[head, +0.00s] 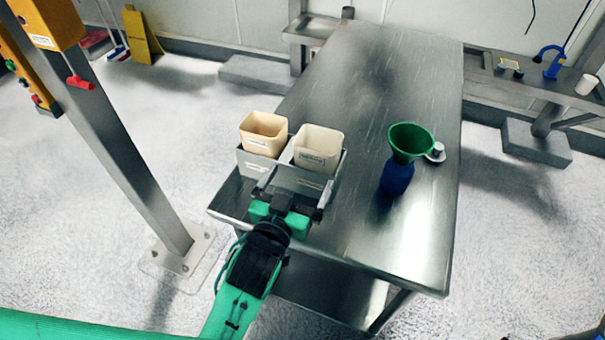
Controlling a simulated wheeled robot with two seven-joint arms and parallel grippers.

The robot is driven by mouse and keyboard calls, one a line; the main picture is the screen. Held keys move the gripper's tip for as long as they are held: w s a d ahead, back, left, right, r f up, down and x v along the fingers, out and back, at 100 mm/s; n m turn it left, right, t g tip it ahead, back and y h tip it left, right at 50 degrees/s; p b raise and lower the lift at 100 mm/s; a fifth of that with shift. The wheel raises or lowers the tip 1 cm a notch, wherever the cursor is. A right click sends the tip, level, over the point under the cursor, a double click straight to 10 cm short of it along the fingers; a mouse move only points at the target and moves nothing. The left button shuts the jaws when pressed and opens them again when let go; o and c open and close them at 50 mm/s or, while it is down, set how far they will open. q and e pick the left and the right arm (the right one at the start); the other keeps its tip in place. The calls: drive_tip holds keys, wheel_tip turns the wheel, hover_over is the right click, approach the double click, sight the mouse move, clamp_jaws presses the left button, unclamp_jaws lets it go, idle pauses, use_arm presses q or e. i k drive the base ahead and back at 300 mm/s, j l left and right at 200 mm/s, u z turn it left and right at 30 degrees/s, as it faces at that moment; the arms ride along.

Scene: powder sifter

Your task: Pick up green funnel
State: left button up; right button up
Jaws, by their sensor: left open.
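The green funnel (410,139) sits upright, wide end up, in the top of a blue bottle (397,177) on the right part of the steel table. My left gripper (294,178) is at the near left edge of the table, in front of the metal holder with two containers. It is open, with its fingers pointing away from me, and it is well to the left of the funnel. Whether its fingers touch the holder I cannot tell. My right gripper is not in view.
Two cream containers (264,132) and (317,147) stand in a grey metal holder (250,163) on the steel table (360,80). A small white and metal object (436,152) lies beside the funnel. A post (140,150) stands at left. The table's far half is clear.

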sight(410, 142)
drive_tip(key=i+j, duration=0.1)
drive_tip(key=j, duration=0.7)
drive_tip(key=i+j, duration=0.15)
drive_tip(key=j, duration=0.25)
